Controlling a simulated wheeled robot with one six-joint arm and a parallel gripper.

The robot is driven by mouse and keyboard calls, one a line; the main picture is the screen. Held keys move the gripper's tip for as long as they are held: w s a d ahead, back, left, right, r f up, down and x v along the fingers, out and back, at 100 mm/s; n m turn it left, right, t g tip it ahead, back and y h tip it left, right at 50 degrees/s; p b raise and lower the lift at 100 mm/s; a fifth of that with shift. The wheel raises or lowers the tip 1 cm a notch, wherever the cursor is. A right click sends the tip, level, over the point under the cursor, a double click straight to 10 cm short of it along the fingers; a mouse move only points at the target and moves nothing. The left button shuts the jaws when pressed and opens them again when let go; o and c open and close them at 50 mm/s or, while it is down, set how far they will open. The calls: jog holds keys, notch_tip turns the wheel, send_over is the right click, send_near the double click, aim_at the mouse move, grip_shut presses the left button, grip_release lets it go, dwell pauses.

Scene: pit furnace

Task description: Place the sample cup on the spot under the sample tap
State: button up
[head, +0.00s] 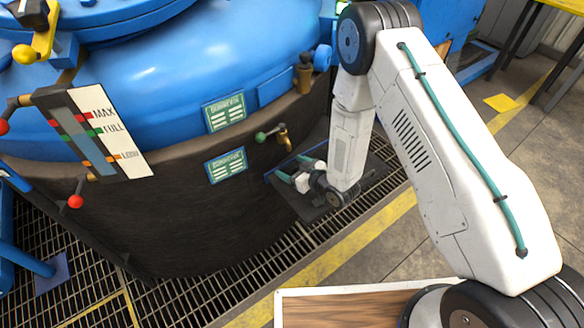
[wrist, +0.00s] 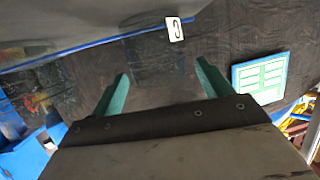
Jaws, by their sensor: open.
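My gripper (head: 293,167) is open, with its teal fingers pointing toward the dark furnace wall, low beside the sample tap. The tap (head: 284,139) has a green-knobbed lever and a brass spout, and sits on the furnace side above and left of my fingers. A dark plate (head: 297,208) with a blue edge lies below the gripper. In the wrist view both fingers (wrist: 162,70) are spread. A faint dark square patch shows between them; I cannot tell what it is. I cannot make out the sample cup in either view.
Green-and-white signs (head: 226,166) are on the furnace wall; one also shows in the wrist view (wrist: 261,76). A white tag marked C (wrist: 175,29) is near the top there. A level gauge (head: 95,133) stands out at left. Grating (head: 250,262) covers the floor.

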jog(key=v, duration=1.2)
jog(key=w+d+r+g+h, duration=0.1)
jog(key=w+d+r+h, duration=0.5)
jog(key=r, duration=0.5)
jog(key=s+d+r+m+g+h, duration=0.25)
jog(key=d+r, duration=0.45)
jog(key=r, duration=0.5)
jog(key=s+d+r+m+g, duration=0.1)
jog(key=s+r, duration=0.4)
jog(key=s, duration=0.5)
jog(key=s+d+r+m+g+h, duration=0.1)
jog(key=s+r+m+g, duration=0.2)
jog(key=s+r, duration=0.3)
jog(key=s+d+r+m+g, duration=0.1)
jog(key=s+r, duration=0.4)
jog(key=s, duration=0.9)
jog(key=shift+r+m+g, duration=0.4)
jog(key=shift+m+g, duration=0.05)
jog(key=shift+g, duration=0.1)
jog(key=shift+d, duration=0.1)
